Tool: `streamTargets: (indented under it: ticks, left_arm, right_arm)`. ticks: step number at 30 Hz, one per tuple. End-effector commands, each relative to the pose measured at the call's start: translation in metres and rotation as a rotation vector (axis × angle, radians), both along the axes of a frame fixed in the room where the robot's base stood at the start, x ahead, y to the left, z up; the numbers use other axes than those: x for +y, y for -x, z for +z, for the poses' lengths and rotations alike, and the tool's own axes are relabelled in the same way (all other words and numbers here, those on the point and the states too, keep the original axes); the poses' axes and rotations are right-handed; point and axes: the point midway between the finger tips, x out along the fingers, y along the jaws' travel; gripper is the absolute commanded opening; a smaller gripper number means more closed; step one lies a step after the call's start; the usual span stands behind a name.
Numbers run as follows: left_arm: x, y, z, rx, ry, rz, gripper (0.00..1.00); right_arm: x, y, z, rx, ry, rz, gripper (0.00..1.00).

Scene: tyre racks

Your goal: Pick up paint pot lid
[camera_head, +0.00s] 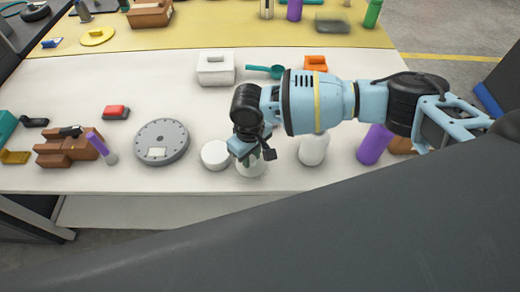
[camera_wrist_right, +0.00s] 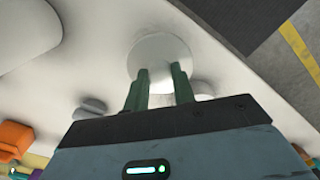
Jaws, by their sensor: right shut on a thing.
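My right gripper (camera_head: 250,158) points down over a white round paint pot lid (camera_head: 251,169) near the front edge of the white table. In the right wrist view, its two green fingers (camera_wrist_right: 159,70) are shut on the lid (camera_wrist_right: 160,50), which appears as a pale disc at the fingertips. The gripper hides part of the lid in the head view, and I cannot tell whether it is lifted. A similar white round piece (camera_head: 216,154) lies just left of it. My left gripper is not in view.
A grey round dial plate (camera_head: 162,142) lies to the left. A white bottle-like object (camera_head: 313,150) and a purple cylinder (camera_head: 374,144) stand to the right. A white box (camera_head: 216,68) and a teal spoon-like tool (camera_head: 265,71) are farther back.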

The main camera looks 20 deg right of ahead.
Motion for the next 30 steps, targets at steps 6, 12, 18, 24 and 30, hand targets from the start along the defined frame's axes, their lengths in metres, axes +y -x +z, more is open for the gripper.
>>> streamTargets:
  ticks: [6, 12, 18, 24, 30]
  left_arm:
    - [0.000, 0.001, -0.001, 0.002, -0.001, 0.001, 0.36]
    - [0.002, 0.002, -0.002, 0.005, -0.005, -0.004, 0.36]
    - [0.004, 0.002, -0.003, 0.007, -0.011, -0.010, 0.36]
    - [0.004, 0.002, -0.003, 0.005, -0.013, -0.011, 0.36]
    - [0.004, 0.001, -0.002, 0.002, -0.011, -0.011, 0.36]
  right_arm:
    - [0.049, 0.033, 0.005, 0.001, -0.003, 0.006, 0.04]
    - [0.080, 0.055, 0.009, 0.000, -0.002, 0.003, 0.04]
    - [0.095, 0.065, 0.011, -0.001, 0.000, 0.000, 0.04]
    - [0.099, 0.068, 0.011, -0.001, 0.000, -0.001, 0.04]
    - [0.077, 0.060, 0.020, -0.007, 0.007, -0.040, 0.04]
